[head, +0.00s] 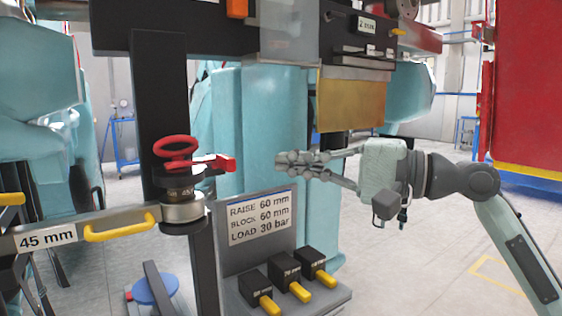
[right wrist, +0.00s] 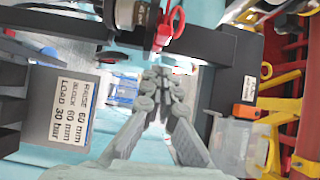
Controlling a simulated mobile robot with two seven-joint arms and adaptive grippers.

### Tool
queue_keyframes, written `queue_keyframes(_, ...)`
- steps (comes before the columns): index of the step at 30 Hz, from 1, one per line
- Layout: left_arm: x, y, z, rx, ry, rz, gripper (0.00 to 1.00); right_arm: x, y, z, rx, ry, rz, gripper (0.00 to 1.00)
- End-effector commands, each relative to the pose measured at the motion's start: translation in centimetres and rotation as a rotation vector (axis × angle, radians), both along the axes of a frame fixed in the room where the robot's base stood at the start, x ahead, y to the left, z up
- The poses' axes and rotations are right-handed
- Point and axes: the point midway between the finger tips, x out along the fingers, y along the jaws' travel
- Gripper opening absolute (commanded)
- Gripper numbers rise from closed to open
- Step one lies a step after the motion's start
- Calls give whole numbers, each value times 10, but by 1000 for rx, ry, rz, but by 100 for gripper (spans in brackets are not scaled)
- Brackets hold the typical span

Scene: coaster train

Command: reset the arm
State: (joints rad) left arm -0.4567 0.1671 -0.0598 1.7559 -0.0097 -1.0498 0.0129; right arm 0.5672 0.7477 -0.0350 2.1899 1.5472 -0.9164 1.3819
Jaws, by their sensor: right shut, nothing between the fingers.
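My right gripper (head: 284,160) reaches in from the right in the head view, its fingers pointing left. Its fingers are closed together with nothing between them. It hangs in free air, apart from the red lever (head: 214,163) and red ring handle (head: 176,150) to its left. In the right wrist view the closed fingers (right wrist: 160,78) show at the centre. The red ring handle (right wrist: 176,22) appears above them there. My left gripper is not in view.
A sign panel (head: 260,216) reading RAISE 60 mm, BLOCK 60 mm, LOAD 30 bar stands below, with yellow-tabbed black blocks (head: 290,275). A brass-coloured plate (head: 350,98) hangs above my gripper. A 45 mm bar (head: 85,230) is at left. Open floor lies at lower right.

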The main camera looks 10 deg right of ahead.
Motion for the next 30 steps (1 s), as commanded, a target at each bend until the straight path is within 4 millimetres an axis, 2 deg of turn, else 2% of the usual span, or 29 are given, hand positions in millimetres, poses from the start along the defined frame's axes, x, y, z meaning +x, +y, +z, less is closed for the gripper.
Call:
queue_keyframes(6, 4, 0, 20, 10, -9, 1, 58, -34, -25, -4, -2, 0, -3, 0)
queue_keyframes(12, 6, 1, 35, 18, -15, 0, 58, -53, -38, -2, 0, 1, -1, 0)
queue_keyframes(17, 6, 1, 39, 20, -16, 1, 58, -56, -41, -1, -1, -1, -2, 0)
queue_keyframes(20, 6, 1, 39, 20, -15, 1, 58, -46, -44, -14, -20, -3, -25, 0)
queue_keyframes(23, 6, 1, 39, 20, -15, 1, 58, -22, -53, -51, -84, -11, -86, 0)
queue_keyframes(26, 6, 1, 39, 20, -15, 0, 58, 7, -66, -113, -203, -18, -169, 0)
queue_keyframes(30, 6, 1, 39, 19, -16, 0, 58, 31, -85, -218, -429, -8, -259, 0)
